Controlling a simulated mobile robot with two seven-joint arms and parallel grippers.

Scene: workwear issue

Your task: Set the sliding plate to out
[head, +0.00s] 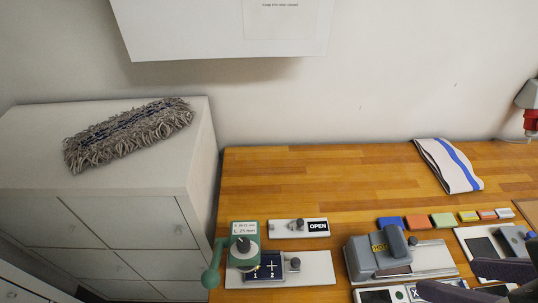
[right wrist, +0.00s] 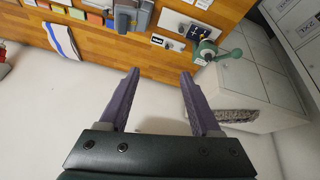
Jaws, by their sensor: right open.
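No plate with a readable "out" mark shows, so I cannot tell for certain which is the sliding plate. A white plate with a grey knob and a black OPEN label (head: 284,228) lies on the wooden bench. In front of it is a pale plate (head: 318,268) with a knob and a dark blue panel marked 1 and 2. At the bottom edge, a partly cut-off plate (head: 379,296) lies beside a tile marked X. My right gripper (head: 447,277) is open and empty, partly covering that area. Its purple fingers also show apart in the right wrist view (right wrist: 160,75). My left gripper is not in view.
A green crank device (head: 245,240) stands at the bench's left. A grey device labelled HOT (head: 378,256) is right of centre. Coloured blocks (head: 442,220) and a striped cloth (head: 448,165) lie behind. A white cabinet (head: 150,170) bears a mop head (head: 128,133). The bench's back left is clear.

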